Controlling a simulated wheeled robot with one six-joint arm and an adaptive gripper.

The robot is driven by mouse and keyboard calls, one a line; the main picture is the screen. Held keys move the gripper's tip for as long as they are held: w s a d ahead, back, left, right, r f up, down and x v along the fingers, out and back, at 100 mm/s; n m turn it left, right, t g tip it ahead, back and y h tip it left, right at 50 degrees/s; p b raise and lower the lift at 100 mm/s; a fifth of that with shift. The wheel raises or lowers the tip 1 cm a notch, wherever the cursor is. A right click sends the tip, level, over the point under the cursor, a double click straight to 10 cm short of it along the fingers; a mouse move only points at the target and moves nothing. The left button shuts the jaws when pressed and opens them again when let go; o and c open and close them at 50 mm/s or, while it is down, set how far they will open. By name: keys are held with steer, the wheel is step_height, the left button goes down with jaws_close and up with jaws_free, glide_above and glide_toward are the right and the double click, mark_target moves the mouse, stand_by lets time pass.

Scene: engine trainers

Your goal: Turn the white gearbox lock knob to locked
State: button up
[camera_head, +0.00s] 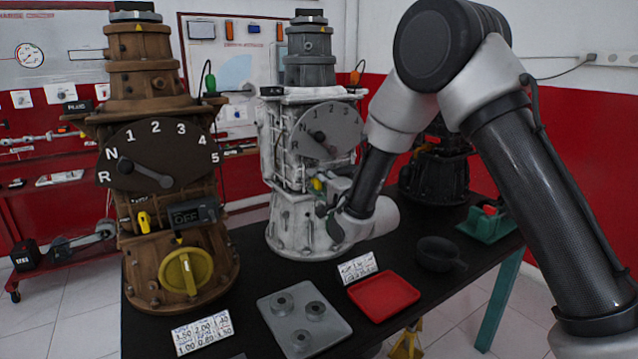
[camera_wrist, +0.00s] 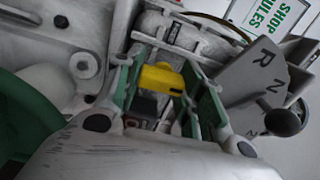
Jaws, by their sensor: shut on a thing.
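The white gearbox (camera_head: 295,225) stands upright on the black table, partly hidden behind my arm. My gripper (camera_head: 326,186) is at its front, below the gear dial. In the wrist view, my gripper's green-padded fingers (camera_wrist: 160,85) are closed around a small yellow switch piece (camera_wrist: 160,78). The yellow piece also shows in the head view (camera_head: 317,184). A green round part, which looks like the lock knob (camera_head: 334,228), sits lower on the gearbox, mostly hidden by my wrist. In the wrist view the green knob (camera_wrist: 28,115) is at the left edge, apart from the fingers. Its setting cannot be read.
The white gearbox's dial (camera_head: 328,132) with its lever is just above my gripper. The brown gearbox (camera_head: 140,245) stands left with a yellow knob (camera_head: 183,272). A grey tray (camera_head: 275,300), red tray (camera_head: 385,297) and black pan (camera_head: 437,253) lie in front.

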steer(key=shift+d+f+m, duration=0.1)
steer(key=shift+m, duration=0.3)
steer(key=o, duration=0.7)
steer(key=shift+o, duration=0.2)
steer(key=shift+s, duration=0.1)
steer(key=v, duration=1.2)
